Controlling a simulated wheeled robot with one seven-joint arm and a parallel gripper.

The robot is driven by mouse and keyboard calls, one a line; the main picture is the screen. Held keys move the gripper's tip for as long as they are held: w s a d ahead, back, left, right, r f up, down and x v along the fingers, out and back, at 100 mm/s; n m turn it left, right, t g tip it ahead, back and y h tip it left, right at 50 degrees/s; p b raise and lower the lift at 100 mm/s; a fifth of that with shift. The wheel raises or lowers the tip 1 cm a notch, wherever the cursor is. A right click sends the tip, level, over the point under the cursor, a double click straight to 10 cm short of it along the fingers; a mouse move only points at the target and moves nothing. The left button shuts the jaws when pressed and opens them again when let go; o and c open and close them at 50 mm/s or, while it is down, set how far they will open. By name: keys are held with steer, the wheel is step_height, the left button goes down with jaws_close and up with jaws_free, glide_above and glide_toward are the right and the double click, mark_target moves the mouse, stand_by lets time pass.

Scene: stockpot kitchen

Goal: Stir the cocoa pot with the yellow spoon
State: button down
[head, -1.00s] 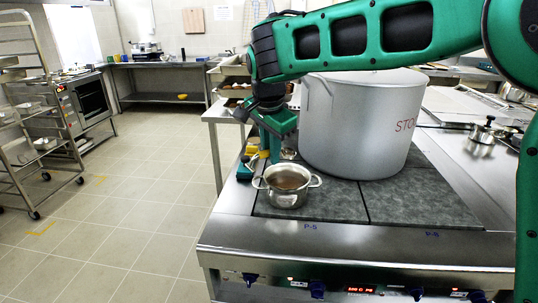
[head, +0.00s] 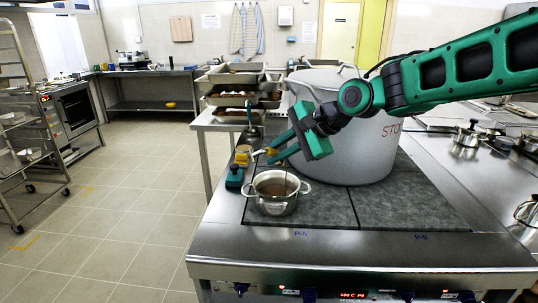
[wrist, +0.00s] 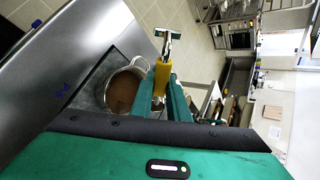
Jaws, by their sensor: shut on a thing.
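The cocoa pot (head: 274,205), a small steel two-handled pot of brown liquid, stands at the front left of the dark cooktop. It also shows left of my fingers in the wrist view (wrist: 124,90). My gripper (head: 272,155) is tilted down to the left, just behind and above the pot. It is shut on the yellow spoon (wrist: 162,76), whose yellow handle shows between the fingertips. The spoon's lower end is hard to make out. A thin dark line crosses the pot's mouth, and I cannot tell whether it is the spoon.
A large stockpot (head: 350,150) stands close behind and right of my gripper. A teal-and-yellow item (head: 235,178) sits at the cooktop's left edge. Trays of food (head: 235,90) stand on a table behind. The front right of the cooktop is clear.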

steer(key=d+y, duration=0.1)
steer(key=y, duration=0.1)
steer(key=d+m+t+y, duration=0.1)
steer(key=d+y, duration=0.1)
steer(key=y, duration=0.1)
steer(key=d+f+m+t+y, duration=0.1)
steer(key=d+y, duration=0.1)
steer(key=shift+s+y, duration=0.2)
steer(key=shift+y, duration=0.1)
steer(key=shift+d, duration=0.15)
steer(key=shift+d+f+t+y, duration=0.2)
steer(key=shift+t+y, duration=0.1)
steer(key=shift+y, duration=0.2)
steer(key=shift+d+f+m+y, duration=0.1)
steer(key=shift+d+m+y, duration=0.1)
steer(key=shift+m+y, duration=0.15)
steer(key=shift+s, duration=0.15)
